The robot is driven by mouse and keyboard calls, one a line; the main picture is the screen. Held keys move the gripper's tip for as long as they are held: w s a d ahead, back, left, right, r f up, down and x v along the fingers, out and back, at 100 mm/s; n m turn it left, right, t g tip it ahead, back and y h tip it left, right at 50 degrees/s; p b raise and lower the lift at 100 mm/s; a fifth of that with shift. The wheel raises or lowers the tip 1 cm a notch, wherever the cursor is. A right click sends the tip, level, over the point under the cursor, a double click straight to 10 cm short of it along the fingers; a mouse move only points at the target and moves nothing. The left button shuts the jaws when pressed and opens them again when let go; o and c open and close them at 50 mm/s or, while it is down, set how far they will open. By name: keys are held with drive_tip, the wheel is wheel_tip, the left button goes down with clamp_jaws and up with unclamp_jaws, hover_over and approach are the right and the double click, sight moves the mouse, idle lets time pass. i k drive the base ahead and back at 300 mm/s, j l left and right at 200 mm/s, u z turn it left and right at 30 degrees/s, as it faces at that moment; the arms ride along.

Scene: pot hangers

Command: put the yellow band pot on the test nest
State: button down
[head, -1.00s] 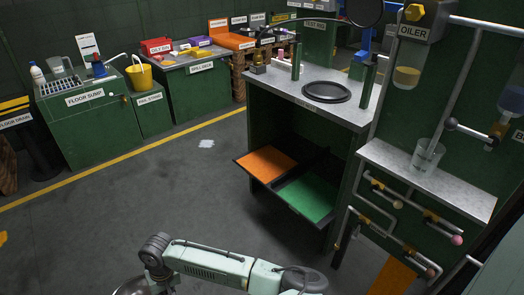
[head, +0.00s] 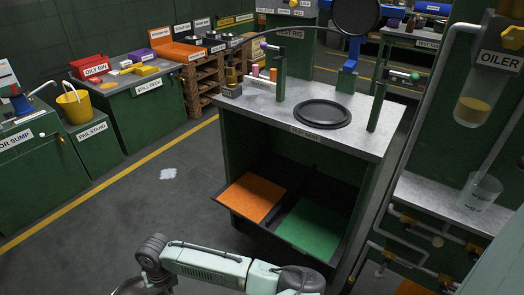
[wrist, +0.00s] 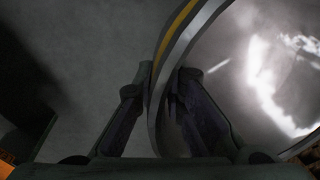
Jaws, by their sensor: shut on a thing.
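The yellow band pot (wrist: 176,45) shows in the wrist view as a shiny metal wall with a yellow stripe and a bright, reflective inside. My gripper (wrist: 165,88) is shut on its wall, one finger on each side. In the head view only a sliver of the pot (head: 130,288) shows at the bottom edge, beside my arm; the rest is cut off. The test nest (head: 322,113) is a black round ring, empty, on the grey bench top, well beyond and to the right of my gripper.
Posts (head: 378,101) stand on the bench beside the nest, and a black disc (head: 357,14) hangs above. An orange tray (head: 252,197) and a green tray (head: 308,229) jut out below the bench top. The oiler stand (head: 488,90) is at right. Open floor lies at left.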

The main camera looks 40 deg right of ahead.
sight(320, 114)
drive_tip(key=i+j+z, duration=0.15)
drive_tip(key=z, duration=0.25)
drive_tip(key=i+j+z, duration=0.25)
drive_tip(key=z, duration=0.2)
drive_tip(key=i+j+z, duration=0.4)
drive_tip(key=j+z, duration=0.25)
drive_tip(key=z, duration=0.2)
drive_tip(key=i+j+z, duration=0.15)
drive_tip(key=j+z, duration=0.65)
